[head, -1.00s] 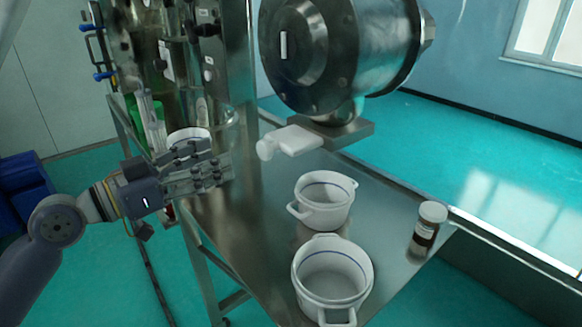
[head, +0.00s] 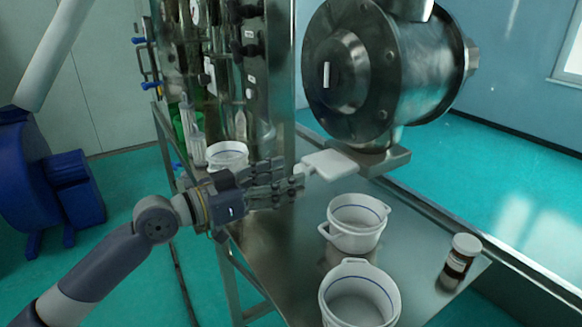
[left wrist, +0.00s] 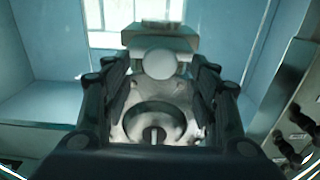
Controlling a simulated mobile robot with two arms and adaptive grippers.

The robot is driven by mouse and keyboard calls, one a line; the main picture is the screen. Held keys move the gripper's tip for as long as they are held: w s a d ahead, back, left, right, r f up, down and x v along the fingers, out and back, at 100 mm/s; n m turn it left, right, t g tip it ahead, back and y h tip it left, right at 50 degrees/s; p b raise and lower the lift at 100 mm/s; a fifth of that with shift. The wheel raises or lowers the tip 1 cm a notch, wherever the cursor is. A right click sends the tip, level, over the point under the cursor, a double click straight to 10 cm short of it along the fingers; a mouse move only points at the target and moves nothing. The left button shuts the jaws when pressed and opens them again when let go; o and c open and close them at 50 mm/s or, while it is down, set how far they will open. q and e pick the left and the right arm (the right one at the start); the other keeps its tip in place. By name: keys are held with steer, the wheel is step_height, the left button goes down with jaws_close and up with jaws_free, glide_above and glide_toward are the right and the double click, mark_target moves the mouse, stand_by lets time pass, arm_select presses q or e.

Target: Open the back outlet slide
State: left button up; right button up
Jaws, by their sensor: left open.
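The white outlet slide (head: 328,164) sticks out from under the round steel sieve housing (head: 375,75), with its round knob toward my left gripper. My left gripper (head: 298,178) is open, with its fingertips at the knob in the head view. In the left wrist view the white knob (left wrist: 160,64) shows between the two open fingers, which stand on either side of it. I cannot tell whether they touch it. My right gripper is not in view.
Two white handled pots, one nearer the slide (head: 357,222) and one in front (head: 360,297), stand on the steel table (head: 290,240). A brown jar (head: 459,262) stands at right. Another white pot (head: 227,156) is behind my left gripper, near a steel control panel (head: 270,90).

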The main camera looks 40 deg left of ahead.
arm_select(q)
steer(key=shift+p+x, duration=0.4)
steer(key=shift+x, duration=0.8)
steer(key=shift+c, duration=0.6)
